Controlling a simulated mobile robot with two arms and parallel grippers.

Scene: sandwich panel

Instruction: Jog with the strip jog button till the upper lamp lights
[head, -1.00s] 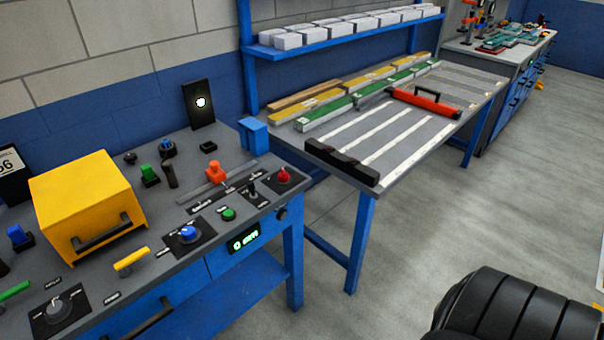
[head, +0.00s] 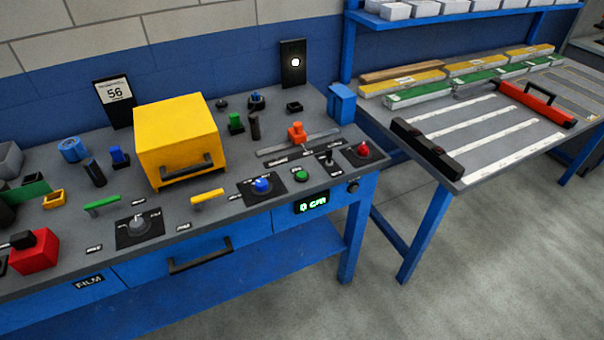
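A green round button (head: 302,175) sits near the front of the grey bench top; its label is too small to read, so I cannot tell whether it is the strip jog button. A black upright plate (head: 292,78) at the back carries one bright white round spot (head: 295,62). I cannot tell whether this is the upper lamp. A green display (head: 312,203) on the bench front seems to read "0 cm". Neither of my grippers is in view.
A blue knob (head: 262,185), an orange slider (head: 297,132), a small black lever (head: 329,158) and a red knob (head: 363,150) surround the green button. A yellow box (head: 175,135) stands to the left. A second table (head: 500,145) stands right.

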